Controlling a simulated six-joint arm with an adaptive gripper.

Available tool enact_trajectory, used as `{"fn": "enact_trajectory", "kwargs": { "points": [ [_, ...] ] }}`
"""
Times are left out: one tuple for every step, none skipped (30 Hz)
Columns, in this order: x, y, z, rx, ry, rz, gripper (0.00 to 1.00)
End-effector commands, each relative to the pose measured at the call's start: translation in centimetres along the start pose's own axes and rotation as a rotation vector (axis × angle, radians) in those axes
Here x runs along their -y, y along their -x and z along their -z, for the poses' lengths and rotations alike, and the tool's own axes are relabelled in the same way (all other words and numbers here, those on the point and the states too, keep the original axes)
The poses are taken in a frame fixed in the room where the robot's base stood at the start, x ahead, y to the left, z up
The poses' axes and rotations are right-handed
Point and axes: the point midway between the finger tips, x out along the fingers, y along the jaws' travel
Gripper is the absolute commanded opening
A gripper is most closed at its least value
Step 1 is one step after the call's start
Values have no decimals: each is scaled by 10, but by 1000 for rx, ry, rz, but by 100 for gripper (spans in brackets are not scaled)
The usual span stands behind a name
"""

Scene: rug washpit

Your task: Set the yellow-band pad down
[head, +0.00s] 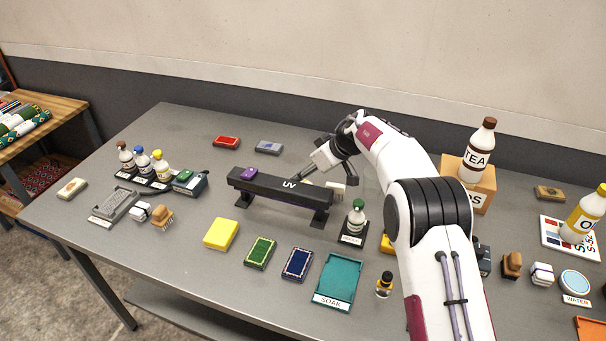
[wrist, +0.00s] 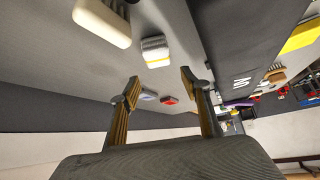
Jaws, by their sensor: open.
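A white pad with a yellow band (wrist: 156,52) lies on the grey table behind the dark UV bar, as the wrist view shows. I cannot pick it out in the head view, where my arm and the bar block that area. My gripper (head: 293,177) is low at the back of the bar (head: 278,184). In the wrist view my gripper (wrist: 158,76) is open, its two fingers apart with nothing held between them. The pad appears beyond the fingertips and clear of both.
A white block-like object (wrist: 103,22) is close by in the wrist view. Red (head: 227,142) and grey-blue (head: 269,147) blocks lie behind the bar. A green-capped bottle (head: 356,216) stands in front of its right end. A tea bottle (head: 479,151) stands on a box at right.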

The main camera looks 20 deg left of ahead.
Motion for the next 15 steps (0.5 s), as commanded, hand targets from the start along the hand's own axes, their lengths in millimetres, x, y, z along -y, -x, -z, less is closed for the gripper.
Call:
{"fn": "enact_trajectory", "kwargs": {
  "points": [
    [-1, 6, 0, -1, -1, -1, 46],
    [-1, 10, 0, 0, -1, -1, 46],
    [-1, 14, 0, -1, -1, -2, 46],
    [-1, 17, 0, -1, -1, -1, 46],
    [-1, 20, 0, 0, -2, -1, 46],
    [-1, 24, 0, -1, -2, -1, 46],
    [-1, 28, 0, -1, -1, -1, 46],
    [-1, 31, 0, -1, -1, -1, 46],
    [-1, 36, 0, -1, -1, -1, 46],
    [-1, 39, 0, -1, 0, -1, 46],
    [-1, 43, 1, -1, 0, -1, 46],
    [0, 47, 0, -1, -1, 0, 46],
    [0, 50, 0, -1, -1, 0, 46],
    [-1, 54, 0, -1, -1, -1, 46],
    [-1, 58, 0, -2, -1, -1, 46]
  ]
}}
